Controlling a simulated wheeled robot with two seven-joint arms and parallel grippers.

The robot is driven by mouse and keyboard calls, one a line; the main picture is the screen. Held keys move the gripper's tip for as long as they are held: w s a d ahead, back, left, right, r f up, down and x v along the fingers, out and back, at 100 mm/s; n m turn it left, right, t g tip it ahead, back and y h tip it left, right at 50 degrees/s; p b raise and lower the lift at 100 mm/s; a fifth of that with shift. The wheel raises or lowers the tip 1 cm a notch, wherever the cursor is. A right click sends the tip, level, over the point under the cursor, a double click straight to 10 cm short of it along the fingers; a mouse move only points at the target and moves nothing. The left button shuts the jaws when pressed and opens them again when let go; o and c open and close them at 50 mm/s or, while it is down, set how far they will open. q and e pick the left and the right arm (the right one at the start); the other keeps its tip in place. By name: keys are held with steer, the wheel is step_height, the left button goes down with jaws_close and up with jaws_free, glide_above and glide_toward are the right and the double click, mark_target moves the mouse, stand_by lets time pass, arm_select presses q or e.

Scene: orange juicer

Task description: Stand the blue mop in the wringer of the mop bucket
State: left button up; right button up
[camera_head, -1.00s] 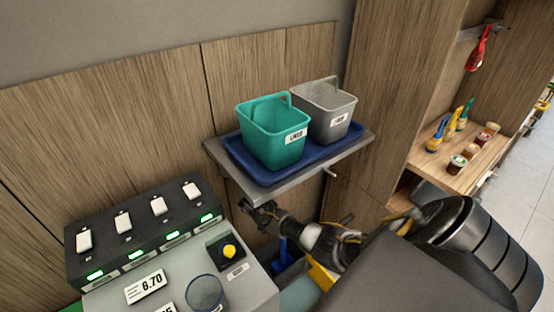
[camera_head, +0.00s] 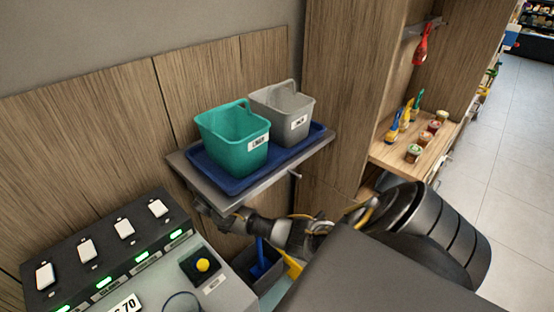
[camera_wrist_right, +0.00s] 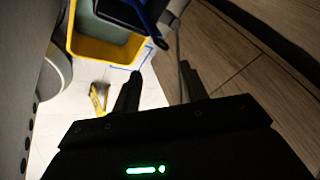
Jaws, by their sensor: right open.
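The mop bucket (camera_wrist_right: 98,38) is yellow, at the top left of the right wrist view, with a black wringer (camera_wrist_right: 122,12) on it. A blue part (camera_wrist_right: 152,22), apparently of the mop, shows at the wringer's right edge; whether it stands inside cannot be told. In the head view the yellow bucket (camera_head: 294,266) and dark wringer (camera_head: 246,262) show partly below my right arm, with a blue piece (camera_head: 262,254) upright there. My right gripper (camera_wrist_right: 160,84) is open with nothing seen between its fingers, below the bucket in the wrist picture. My left gripper is out of view.
A shelf (camera_head: 226,206) with a blue tray (camera_head: 215,178) carries a teal bin (camera_head: 225,143) and a grey bin (camera_head: 276,114), just above my right forearm. A grey counter machine (camera_head: 165,265) stands left. A yellow piece (camera_wrist_right: 98,100) lies on the pale floor.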

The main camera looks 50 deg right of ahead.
steer(key=s+a+f+n+t+y, duration=0.1)
steer(key=s+a+f+n, duration=0.1)
steer(key=s+f+n, duration=0.85)
steer(key=s+a+f+n+t+y, duration=0.1)
steer(key=s+f+n, duration=0.5)
steer(key=f, duration=0.9)
steer(key=s+a+f+n+y, duration=0.1)
steer(key=s+a+f+n, duration=0.2)
steer(key=s, duration=0.6)
steer(key=s+a+f+n+y, duration=0.1)
steer(key=s+a+f+n, duration=0.2)
steer(key=s+n, duration=0.3)
steer(key=s+a+f+n+y, duration=0.1)
steer(key=s+a+f+n, duration=0.2)
steer(key=s, duration=1)
step_height(320, 180, down, 3)
steer(key=shift+s+a+r+n+t, duration=0.2)
steer(key=shift+s+n+t, duration=0.15)
steer(key=shift+n, duration=0.8)
